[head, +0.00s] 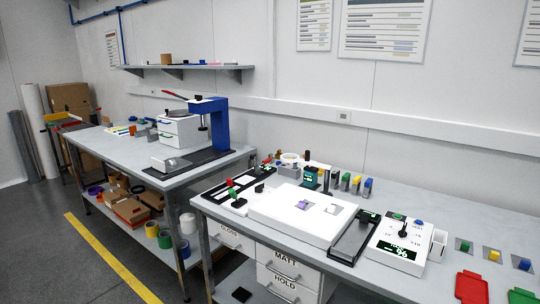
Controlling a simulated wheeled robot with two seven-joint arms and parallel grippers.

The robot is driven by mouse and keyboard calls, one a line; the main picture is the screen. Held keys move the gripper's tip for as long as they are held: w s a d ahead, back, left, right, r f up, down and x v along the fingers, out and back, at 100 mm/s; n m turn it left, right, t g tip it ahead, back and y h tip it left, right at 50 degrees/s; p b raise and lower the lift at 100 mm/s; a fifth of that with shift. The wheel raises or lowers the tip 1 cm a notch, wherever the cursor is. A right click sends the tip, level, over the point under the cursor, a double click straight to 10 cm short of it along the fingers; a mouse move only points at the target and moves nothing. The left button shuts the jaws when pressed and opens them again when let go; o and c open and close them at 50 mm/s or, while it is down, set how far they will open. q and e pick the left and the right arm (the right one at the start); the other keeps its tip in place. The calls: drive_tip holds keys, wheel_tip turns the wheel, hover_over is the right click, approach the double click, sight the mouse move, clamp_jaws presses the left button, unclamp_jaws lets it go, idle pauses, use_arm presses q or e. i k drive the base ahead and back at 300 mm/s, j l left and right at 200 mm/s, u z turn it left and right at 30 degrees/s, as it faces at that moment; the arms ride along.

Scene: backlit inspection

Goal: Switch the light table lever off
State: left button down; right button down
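The light table (285,225) is a broad white panel on the near bench, bright across its top. A purple piece (302,204) and a small grey piece (332,209) lie on it. Whether this is the light table's own lever is not clear. Neither of my grippers is in view.
A black tray (355,240) lies between panel and box. A black frame with red and green handles (232,188) is to the left. Several coloured blocks (345,181) stand behind. Red (471,287) and green (523,296) trays are at front right. A blue press (213,122) stands on the far bench.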

sight(233, 194)
drive_tip(key=i+l+u, duration=0.1)
drive_tip(key=i+u, duration=0.15)
drive_tip(key=i, duration=0.75)
